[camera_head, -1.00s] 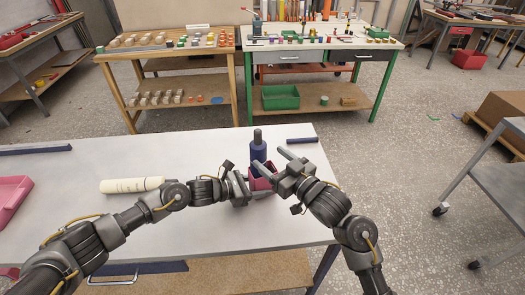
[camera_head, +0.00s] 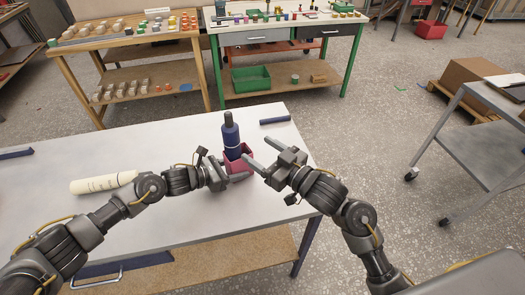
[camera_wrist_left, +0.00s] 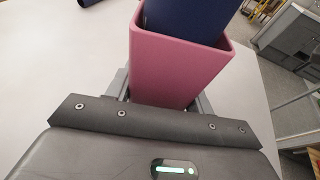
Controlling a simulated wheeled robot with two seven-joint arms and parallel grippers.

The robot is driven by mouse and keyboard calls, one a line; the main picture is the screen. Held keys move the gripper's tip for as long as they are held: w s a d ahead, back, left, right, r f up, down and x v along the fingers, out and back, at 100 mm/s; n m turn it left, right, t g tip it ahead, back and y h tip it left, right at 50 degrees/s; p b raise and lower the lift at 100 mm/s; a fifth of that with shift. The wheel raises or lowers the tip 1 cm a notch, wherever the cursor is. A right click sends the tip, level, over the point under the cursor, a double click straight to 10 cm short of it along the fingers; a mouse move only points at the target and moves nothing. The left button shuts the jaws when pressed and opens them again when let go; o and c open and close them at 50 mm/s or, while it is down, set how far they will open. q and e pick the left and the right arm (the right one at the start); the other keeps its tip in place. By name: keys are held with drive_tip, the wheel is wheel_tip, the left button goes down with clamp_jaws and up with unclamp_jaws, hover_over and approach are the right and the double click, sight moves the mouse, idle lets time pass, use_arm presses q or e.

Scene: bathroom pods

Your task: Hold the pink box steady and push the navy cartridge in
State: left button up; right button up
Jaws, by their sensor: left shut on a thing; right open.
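The pink box (camera_wrist_left: 175,72) stands on the white table with its open top up. It also shows in the head view (camera_head: 240,166), partly hidden by my grippers. The navy cartridge (camera_head: 231,138) stands upright in the box's opening, its larger part above the rim, with a dark narrow top. It also shows in the left wrist view (camera_wrist_left: 190,18). My left gripper (camera_head: 238,176) is shut on the pink box from the near left side. My right gripper (camera_head: 261,155) is open and empty, close to the right of the box and cartridge; I cannot tell whether it touches them.
A cream bottle (camera_head: 104,183) lies on the white table (camera_head: 175,210) to the left. A navy bar (camera_head: 274,120) lies near the table's far right corner. Benches with small parts stand behind. A grey cart (camera_head: 480,150) stands at the right.

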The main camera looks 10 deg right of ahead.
use_arm(q)
drive_tip(key=o, duration=1)
drive_tip(key=shift+o, duration=0.2)
drive_tip(key=v, duration=1.2)
